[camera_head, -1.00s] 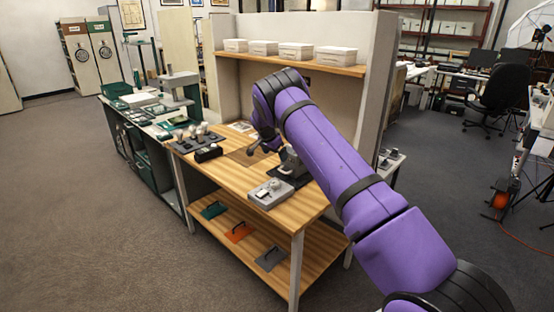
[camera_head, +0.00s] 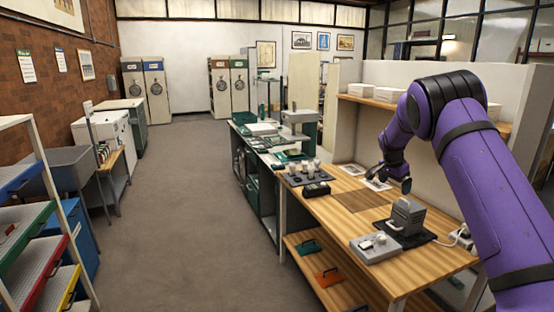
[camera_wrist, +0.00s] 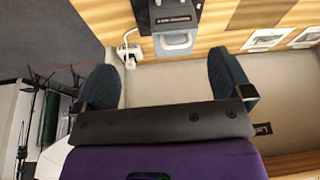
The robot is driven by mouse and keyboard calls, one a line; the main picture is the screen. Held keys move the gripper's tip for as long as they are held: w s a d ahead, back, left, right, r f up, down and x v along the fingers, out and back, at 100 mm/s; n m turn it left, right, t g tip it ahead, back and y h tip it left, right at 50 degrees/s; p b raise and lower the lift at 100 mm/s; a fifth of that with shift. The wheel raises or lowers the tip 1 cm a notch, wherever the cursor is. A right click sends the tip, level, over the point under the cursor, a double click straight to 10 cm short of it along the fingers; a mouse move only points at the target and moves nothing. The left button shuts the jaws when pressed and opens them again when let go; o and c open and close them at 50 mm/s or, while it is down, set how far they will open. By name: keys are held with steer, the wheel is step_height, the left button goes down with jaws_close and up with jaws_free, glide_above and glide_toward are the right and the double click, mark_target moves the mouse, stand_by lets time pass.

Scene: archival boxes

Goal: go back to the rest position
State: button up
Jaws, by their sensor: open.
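My purple arm reaches in from the right in the head view. My gripper (camera_head: 392,183) hangs above the wooden workbench (camera_head: 408,279), near its back part. In the wrist view, my gripper (camera_wrist: 167,82) is open, with its two dark fingers wide apart and nothing between them. A grey machine with a handle (camera_wrist: 176,38) shows beyond the fingers at the top. The same grey machine (camera_head: 406,217) stands on a dark mat on the bench in the head view, apart from my gripper.
White boxes (camera_head: 382,94) stand on a shelf above the bench. A grey device (camera_head: 376,247) sits at the bench's front edge. A black rack with several upright pieces (camera_head: 303,176) is at the far end.

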steer(key=s+a+r+n+t+y, duration=0.1)
steer(key=s+a+r+n, duration=0.2)
steer(key=s+r, duration=0.95)
steer(key=s+a+r+n+t+y, duration=0.15)
steer(key=s+a+r, duration=0.25)
steer(key=s+r, duration=0.85)
steer(key=s+a+n, duration=0.2)
steer(key=s, duration=0.8)
steer(key=s+a+f+n, duration=0.1)
steer(key=s+a+n, duration=0.1)
steer(key=s, duration=0.9)
steer(key=s+a+f+n, duration=0.1)
steer(key=s+n, duration=0.3)
steer(key=s, duration=0.7)
steer(key=shift+a+t+y, duration=0.35)
steer(key=shift+a, duration=0.45)
steer(key=shift+f, duration=0.1)
